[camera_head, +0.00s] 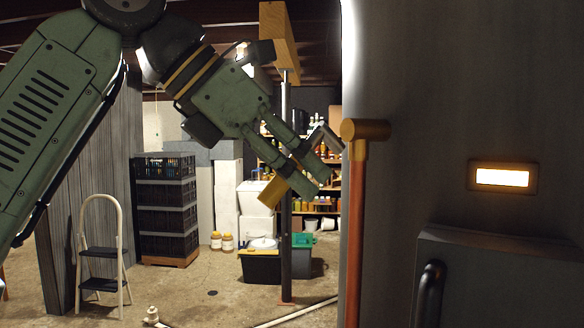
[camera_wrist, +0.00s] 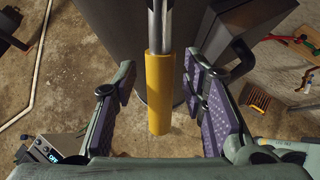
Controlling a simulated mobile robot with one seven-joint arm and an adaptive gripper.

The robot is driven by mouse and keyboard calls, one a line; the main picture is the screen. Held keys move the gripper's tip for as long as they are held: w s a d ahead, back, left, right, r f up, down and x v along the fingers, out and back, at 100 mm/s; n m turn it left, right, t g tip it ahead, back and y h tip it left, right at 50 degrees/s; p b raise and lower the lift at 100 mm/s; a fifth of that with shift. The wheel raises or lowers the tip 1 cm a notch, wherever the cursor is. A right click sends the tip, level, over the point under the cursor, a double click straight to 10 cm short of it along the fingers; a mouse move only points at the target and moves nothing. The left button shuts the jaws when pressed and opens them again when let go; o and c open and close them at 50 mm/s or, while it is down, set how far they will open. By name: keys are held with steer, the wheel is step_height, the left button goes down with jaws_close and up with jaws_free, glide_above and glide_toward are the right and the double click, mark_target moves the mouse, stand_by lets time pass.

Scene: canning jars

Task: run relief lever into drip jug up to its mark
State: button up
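The relief lever is a silver rod with a yellow sleeve. In the wrist view the yellow sleeve (camera_wrist: 160,105) stands between my gripper's (camera_wrist: 159,68) two purple-padded fingers, with a visible gap on each side. My gripper is open and holds nothing. In the head view my gripper (camera_head: 322,168) is left of the upright copper pipe, and the yellow sleeve (camera_head: 271,193) shows beyond its lower finger. The fingers hide the middle of the lever there. A silver part (camera_head: 323,137) shows above the fingertips, near the pipe. I cannot make out the drip jug or its mark in either view.
A large dark tank (camera_head: 460,90) fills the right side, with a copper pipe (camera_head: 357,220) in front. A dark box with a handle (camera_head: 495,275) juts out below a lit panel (camera_head: 502,178). A step stool (camera_head: 102,255) and stacked crates (camera_head: 165,210) stand at left.

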steer(key=v, duration=0.3)
steer(key=shift+w, duration=0.1)
steer(key=s+a, duration=0.7)
steer(key=a, duration=0.3)
